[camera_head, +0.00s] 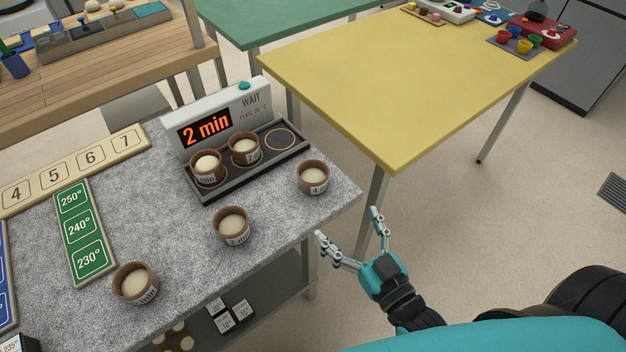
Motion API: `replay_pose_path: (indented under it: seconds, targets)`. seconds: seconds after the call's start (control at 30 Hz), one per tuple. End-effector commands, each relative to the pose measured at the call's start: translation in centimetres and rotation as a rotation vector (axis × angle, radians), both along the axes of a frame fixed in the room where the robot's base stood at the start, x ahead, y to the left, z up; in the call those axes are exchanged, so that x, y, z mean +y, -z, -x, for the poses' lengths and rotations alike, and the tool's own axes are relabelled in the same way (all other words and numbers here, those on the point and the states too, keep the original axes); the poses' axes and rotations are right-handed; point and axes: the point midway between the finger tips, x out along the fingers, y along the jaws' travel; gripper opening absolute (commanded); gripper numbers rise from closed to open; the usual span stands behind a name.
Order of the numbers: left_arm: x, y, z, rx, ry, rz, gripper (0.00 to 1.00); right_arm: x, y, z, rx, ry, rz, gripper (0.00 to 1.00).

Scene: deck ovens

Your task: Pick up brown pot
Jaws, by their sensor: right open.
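Several small brown pots with pale contents are on the grey speckled table (170,220). One brown pot (314,178) stands near the table's right corner, one brown pot (232,226) near the front edge, and one brown pot (135,284) further left at the front. Two more, a left brown pot (208,169) and a right brown pot (245,150), sit in the dark tray of the timer. My right gripper (345,230) is open and empty, off the table's right edge, below and right of the corner pot. My left gripper is not in view.
A timer (216,117) reading "WAIT" and "2 min" stands behind its tray (283,141), whose right ring is empty. A number strip (75,171) and green temperature cards (80,230) lie left. A yellow table (410,75) stands behind; open floor lies right.

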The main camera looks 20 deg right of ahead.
Motion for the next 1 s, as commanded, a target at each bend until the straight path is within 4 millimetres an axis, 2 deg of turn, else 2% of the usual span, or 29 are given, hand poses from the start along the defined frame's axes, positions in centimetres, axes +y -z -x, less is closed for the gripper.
replay_pose_path:
  seconds: [0.03,0.2,0.4,0.67,0.83,1.0]
  targets:
    - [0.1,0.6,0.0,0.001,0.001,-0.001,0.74,0.2,0.1,-1.3,-0.008,0.001,-0.002,0.93]
    - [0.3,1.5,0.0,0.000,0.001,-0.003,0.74,0.9,0.1,-5.0,-0.008,0.001,-0.003,0.93]
    - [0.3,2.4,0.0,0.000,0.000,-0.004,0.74,1.6,0.2,-8.6,-0.003,0.001,-0.002,0.93]
    - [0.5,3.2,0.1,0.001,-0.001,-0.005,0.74,1.8,0.5,-10.4,0.000,0.000,-0.001,0.93]
    - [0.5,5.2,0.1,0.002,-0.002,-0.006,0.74,1.7,1.2,-12.9,-0.003,0.000,0.000,0.93]
    - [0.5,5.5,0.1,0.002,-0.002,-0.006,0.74,2.0,0.9,-14.8,0.000,0.001,-0.001,0.93]
